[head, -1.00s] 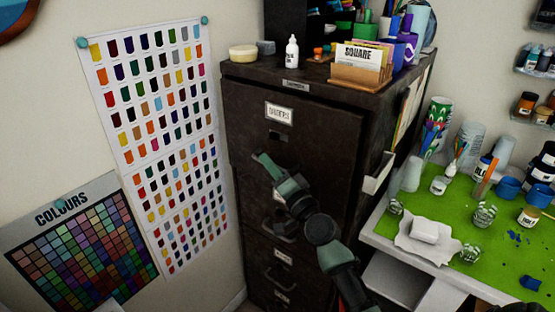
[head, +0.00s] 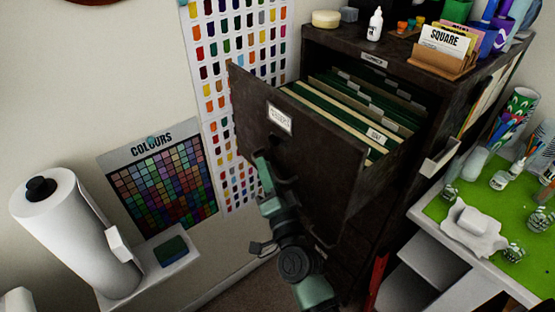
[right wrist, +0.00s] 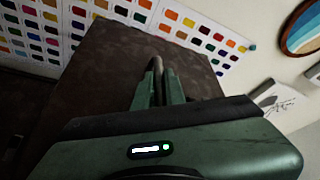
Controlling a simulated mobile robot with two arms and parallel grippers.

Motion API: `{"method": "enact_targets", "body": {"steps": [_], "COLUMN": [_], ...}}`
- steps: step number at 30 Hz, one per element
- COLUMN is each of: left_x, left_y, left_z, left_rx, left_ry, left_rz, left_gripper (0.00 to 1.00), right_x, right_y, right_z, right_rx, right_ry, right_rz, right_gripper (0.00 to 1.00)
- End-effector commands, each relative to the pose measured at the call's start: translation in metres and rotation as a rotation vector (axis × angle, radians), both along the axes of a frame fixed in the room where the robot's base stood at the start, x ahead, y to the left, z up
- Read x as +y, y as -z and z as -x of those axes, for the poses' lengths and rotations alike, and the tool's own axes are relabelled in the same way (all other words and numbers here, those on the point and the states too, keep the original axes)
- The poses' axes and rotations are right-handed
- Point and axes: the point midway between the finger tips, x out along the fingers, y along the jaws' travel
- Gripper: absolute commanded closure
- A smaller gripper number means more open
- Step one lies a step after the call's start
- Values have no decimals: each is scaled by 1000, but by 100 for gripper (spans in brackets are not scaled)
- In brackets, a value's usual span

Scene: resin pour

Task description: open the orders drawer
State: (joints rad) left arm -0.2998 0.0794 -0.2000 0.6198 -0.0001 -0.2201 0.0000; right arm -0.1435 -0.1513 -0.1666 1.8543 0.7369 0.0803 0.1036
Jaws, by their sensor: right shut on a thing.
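The orders drawer is the top drawer of the dark filing cabinet (head: 400,62). In the head view the orders drawer (head: 330,160) is pulled far out, with green and cream hanging folders (head: 365,105) showing inside. Its front carries a white label (head: 279,118). My right gripper (head: 270,168) is at the drawer front below the label, shut on the drawer handle (head: 285,160). In the right wrist view my right gripper's fingers (right wrist: 158,88) are closed together against the dark drawer front (right wrist: 120,60). My left gripper is not in view.
A paper towel roll (head: 75,225) and a sponge (head: 171,250) are on a white shelf at left. A green-topped table (head: 465,225) with pots stands right of the cabinet. A card holder (head: 440,65) and a white bottle (head: 375,24) stand on the cabinet.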

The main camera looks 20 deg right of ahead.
Motion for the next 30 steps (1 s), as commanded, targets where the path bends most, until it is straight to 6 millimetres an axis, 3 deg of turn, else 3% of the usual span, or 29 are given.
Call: {"method": "enact_targets", "body": {"steps": [12, 13, 15, 25, 30], "left_x": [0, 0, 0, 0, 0], "left_y": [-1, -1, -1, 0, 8], "left_z": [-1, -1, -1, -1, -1], "left_rx": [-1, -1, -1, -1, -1], "left_ry": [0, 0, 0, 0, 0], "left_rz": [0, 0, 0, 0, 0], "left_gripper": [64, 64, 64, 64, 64], "right_x": [3, 3, 3, 3, 2], "right_y": [1, 1, 1, 1, 9], "right_z": [1, 1, 1, 3, 24], "right_rx": [1, 2, 1, 0, 3], "right_ry": [-1, -1, -1, 0, 0], "right_rz": [2, 2, 2, 2, 3], "right_gripper": [100, 81, 67, 67, 67]}}
